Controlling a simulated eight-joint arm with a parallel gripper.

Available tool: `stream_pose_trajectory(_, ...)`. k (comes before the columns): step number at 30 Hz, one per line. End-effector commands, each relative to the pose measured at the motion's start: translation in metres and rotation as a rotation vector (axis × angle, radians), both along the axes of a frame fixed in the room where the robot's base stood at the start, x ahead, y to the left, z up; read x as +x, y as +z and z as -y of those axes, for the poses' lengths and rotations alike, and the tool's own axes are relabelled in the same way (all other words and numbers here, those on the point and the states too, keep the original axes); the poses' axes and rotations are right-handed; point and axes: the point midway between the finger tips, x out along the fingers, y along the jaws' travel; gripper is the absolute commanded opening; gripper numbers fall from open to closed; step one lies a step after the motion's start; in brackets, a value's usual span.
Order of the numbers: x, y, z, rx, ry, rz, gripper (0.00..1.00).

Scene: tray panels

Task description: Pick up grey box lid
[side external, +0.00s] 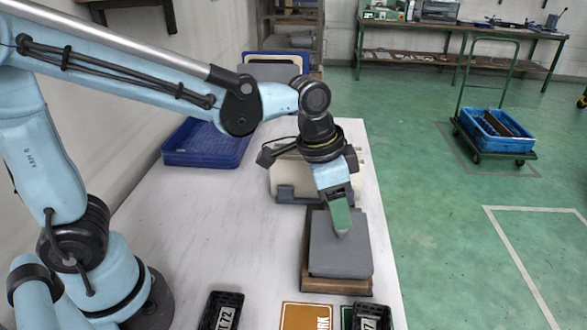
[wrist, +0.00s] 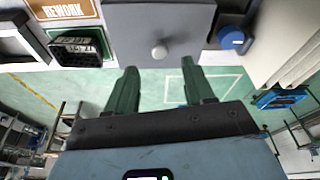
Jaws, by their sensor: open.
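The grey box lid (side external: 328,252) is a flat square plate lying on a brown box (side external: 335,286) on the white table. In the wrist view the lid (wrist: 135,22) fills the top centre, with a pale round knob (wrist: 159,52) on it. My gripper (side external: 341,230) points down over the lid, its green fingers close to the knob. In the wrist view the fingers (wrist: 159,66) are apart and nothing is between them except the knob in line beyond. The fingers partly hide the knob in the side view, and I cannot tell whether they touch it.
A beige case (side external: 283,178) stands just behind the lid. A blue tray (side external: 190,160) lies at the back left. Black bins (side external: 208,300) and an orange REWORK sign (side external: 296,318) are at the front. A blue round object (wrist: 232,40) is beside the lid. The table's middle left is clear.

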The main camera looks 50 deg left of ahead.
Motion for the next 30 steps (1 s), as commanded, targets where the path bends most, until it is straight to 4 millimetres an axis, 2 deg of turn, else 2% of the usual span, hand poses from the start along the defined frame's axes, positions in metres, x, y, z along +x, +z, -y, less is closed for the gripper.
stream_pose_trajectory(12, 0.009, -0.043, 0.005, 0.0, -0.001, 0.001, 0.53)
stream_pose_trajectory(22, 0.009, -0.048, 0.006, -0.001, 0.0, 0.001, 0.53)
stream_pose_trajectory(30, 0.009, -0.048, 0.006, -0.001, 0.0, 0.001, 0.13)
